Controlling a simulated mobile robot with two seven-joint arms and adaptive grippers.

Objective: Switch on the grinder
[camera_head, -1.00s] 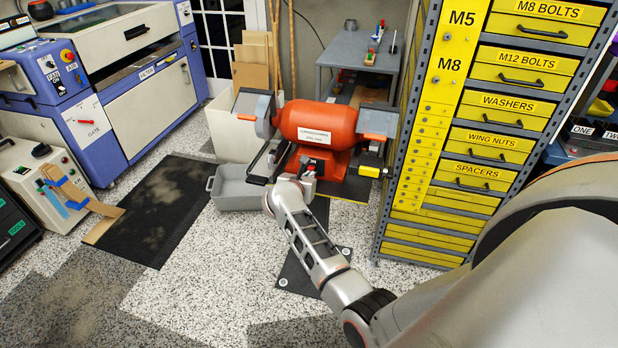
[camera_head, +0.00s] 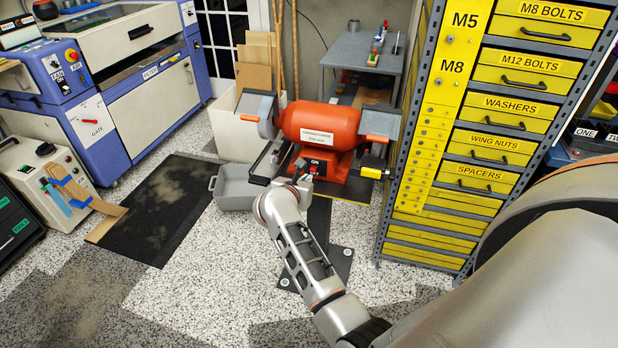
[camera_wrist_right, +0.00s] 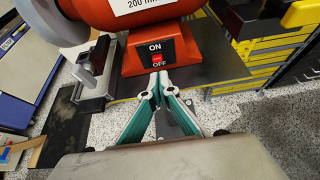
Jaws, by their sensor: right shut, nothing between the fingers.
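The orange-red bench grinder (camera_head: 320,125) stands at the middle of the head view, with grey guarded wheels at both ends. In the right wrist view its base (camera_wrist_right: 187,58) carries a black switch plate (camera_wrist_right: 156,53) marked ON above and OFF below, with a red rocker (camera_wrist_right: 156,60) between. My right gripper (camera_wrist_right: 159,75) is shut and empty, its fingertips just in front of the plate's lower edge by the OFF mark. I cannot tell whether they touch it. In the head view the right gripper (camera_head: 300,178) is at the grinder's front. My left gripper is not in view.
A grey bin (camera_head: 236,192) stands left of the grinder. A yellow drawer cabinet (camera_head: 490,145) stands close on the right. A blue laser machine (camera_head: 155,100) and a dark mat (camera_head: 165,210) are at left. Speckled floor (camera_head: 200,290) is clear in front.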

